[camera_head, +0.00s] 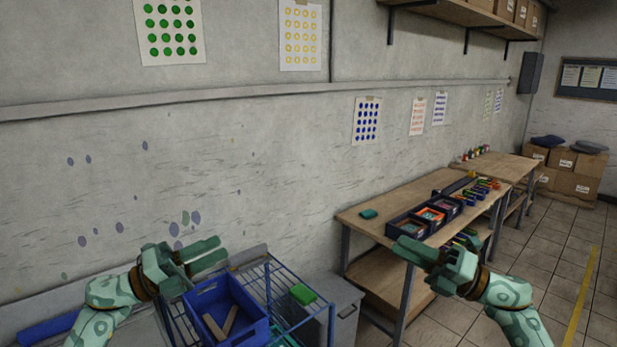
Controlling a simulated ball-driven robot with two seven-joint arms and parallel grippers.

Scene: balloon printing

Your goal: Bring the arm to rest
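My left gripper (211,258) is at the lower left, in front of the wall and above the back left of a blue bin. Its two green fingers point right with a gap between them, and nothing shows in it. My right gripper (404,249) is at the lower right, in front of the wooden workbench. Its fingers point left toward the bench. They look close together, and the gap between them cannot be made out. I see nothing held in it.
The blue bin (262,333) with wooden pieces stands on a blue wire rack (325,308). A green block (303,294) lies on the rack beside it. A wooden workbench (368,203) with dark trays (398,226) stands along the wall. The tiled floor (555,255) at the right is clear.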

